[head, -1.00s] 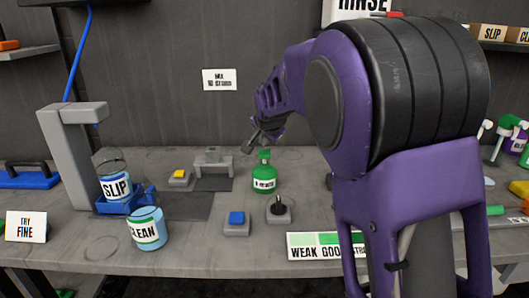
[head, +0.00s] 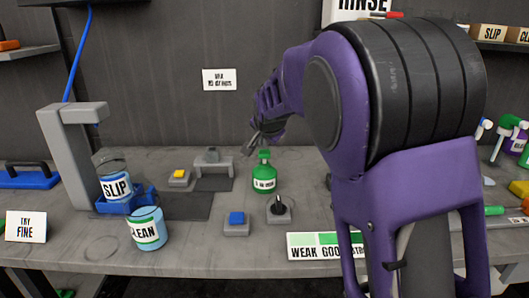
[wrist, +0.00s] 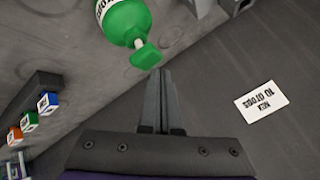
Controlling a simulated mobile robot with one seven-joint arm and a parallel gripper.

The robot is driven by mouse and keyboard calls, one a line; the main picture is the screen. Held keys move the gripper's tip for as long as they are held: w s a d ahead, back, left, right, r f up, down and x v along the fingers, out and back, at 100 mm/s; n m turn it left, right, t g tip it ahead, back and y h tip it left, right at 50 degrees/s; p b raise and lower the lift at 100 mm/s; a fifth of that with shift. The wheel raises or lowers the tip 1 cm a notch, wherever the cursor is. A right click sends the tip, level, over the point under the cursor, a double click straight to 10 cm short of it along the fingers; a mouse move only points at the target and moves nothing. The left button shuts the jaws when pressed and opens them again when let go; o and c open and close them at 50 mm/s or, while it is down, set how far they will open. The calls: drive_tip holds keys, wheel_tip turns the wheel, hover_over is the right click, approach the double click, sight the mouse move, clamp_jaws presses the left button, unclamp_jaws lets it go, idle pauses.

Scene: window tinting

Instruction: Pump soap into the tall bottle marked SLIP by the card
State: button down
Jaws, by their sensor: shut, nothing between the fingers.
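The SLIP bottle (head: 116,187) stands upright in a blue holder (head: 143,200) under the arm of a grey stand (head: 68,150). A green soap pump bottle (head: 264,180) stands upright on the bench, right of the middle. It shows in the wrist view (wrist: 125,20) with its green pump head (wrist: 146,56). My gripper (head: 250,148) is shut and empty, above and just left of the pump head. In the wrist view my fingertips (wrist: 160,72) are close by the pump head; I cannot tell whether they touch. The card (wrist: 261,102) is on the wall and reads 10 DROPS.
A CLEAN bottle (head: 147,228) stands in front of the SLIP bottle. A yellow button (head: 180,174), a blue button (head: 236,221) and a black knob (head: 278,208) sit around the green bottle. A WEAK GOOD card (head: 318,246) is at the front edge.

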drive_tip(key=shift+f, duration=1.25)
idle(1.0)
drive_tip(key=shift+r+p, duration=0.8)
drive_tip(key=shift+r, duration=0.6)
drive_tip(key=shift+r+p, duration=1.6)
drive_tip(key=shift+r, duration=0.95)
wheel_tip(320, 180, up, 4)
drive_tip(key=p, duration=0.2)
hover_over(264, 153)
drive_tip(key=shift+s, duration=0.1)
drive_tip(key=shift+f, duration=0.15)
